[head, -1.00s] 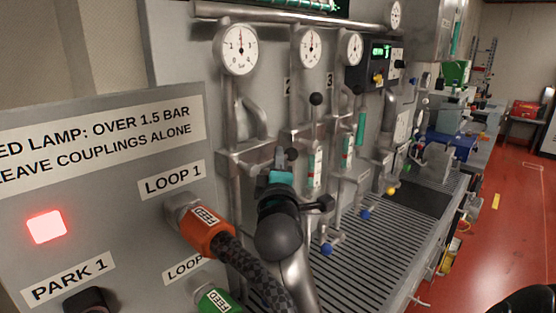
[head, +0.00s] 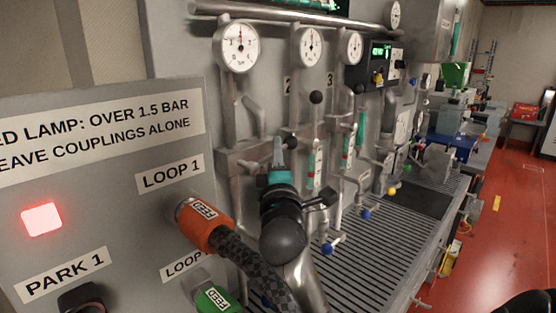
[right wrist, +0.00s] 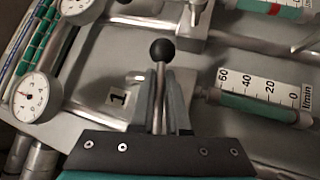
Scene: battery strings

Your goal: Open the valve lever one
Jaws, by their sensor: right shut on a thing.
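Valve lever one, a thin metal rod with a black ball knob (right wrist: 162,50), stands beside the label "1" (right wrist: 119,98) in the right wrist view. My right gripper (right wrist: 162,100) is shut on the lever rod below the knob, one finger on each side. In the head view my right gripper (head: 278,155) reaches up in front of the first pipe column, and the knob (head: 290,142) shows just right of its fingertips. The valve body behind the gripper is mostly hidden. My left gripper is not in view.
An orange feed coupling (head: 204,224) with a braided hose sits low left of my arm, with a green coupling (head: 214,299) below. A red lamp (head: 42,219) glows on the panel. Other black-knobbed levers (head: 316,97) and flow tubes (head: 314,165) stand close to the right.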

